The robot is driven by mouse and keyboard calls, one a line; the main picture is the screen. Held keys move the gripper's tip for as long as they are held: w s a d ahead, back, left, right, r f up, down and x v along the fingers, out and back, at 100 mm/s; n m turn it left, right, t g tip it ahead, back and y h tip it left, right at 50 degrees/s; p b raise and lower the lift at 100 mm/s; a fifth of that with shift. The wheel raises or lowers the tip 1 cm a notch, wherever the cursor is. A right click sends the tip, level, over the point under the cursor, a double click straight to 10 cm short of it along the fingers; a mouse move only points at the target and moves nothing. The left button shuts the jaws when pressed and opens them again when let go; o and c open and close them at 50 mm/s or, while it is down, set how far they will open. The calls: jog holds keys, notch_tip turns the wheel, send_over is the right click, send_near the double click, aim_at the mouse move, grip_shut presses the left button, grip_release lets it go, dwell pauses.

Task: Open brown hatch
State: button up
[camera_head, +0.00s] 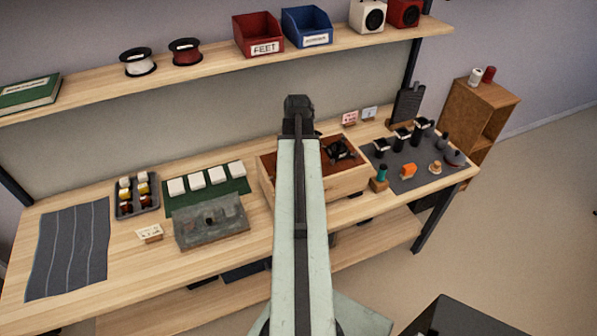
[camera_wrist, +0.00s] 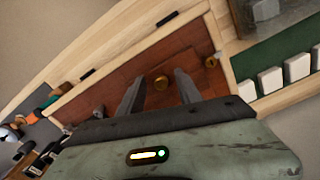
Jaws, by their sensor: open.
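The brown hatch (camera_wrist: 161,58) shows in the wrist view as a reddish-brown wooden panel within a pale wooden frame (camera_wrist: 150,38); it appears to lie flat. My gripper is not clearly visible there.
A dark object (camera_head: 340,150) is at the box's right part. Left of the box are a grey block (camera_head: 211,222) and white blocks on a green mat (camera_head: 190,203). A dark mat (camera_head: 410,178) with several small items lies right. A shelf (camera_head: 205,68) runs behind.

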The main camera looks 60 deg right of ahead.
grip_shut()
dwell(1.4)
jog(key=shift+d+r, duration=0.1)
jog(key=shift+d, duration=0.1)
jog(key=shift+r+p, duration=0.15)
jog(key=shift+p, duration=0.15)
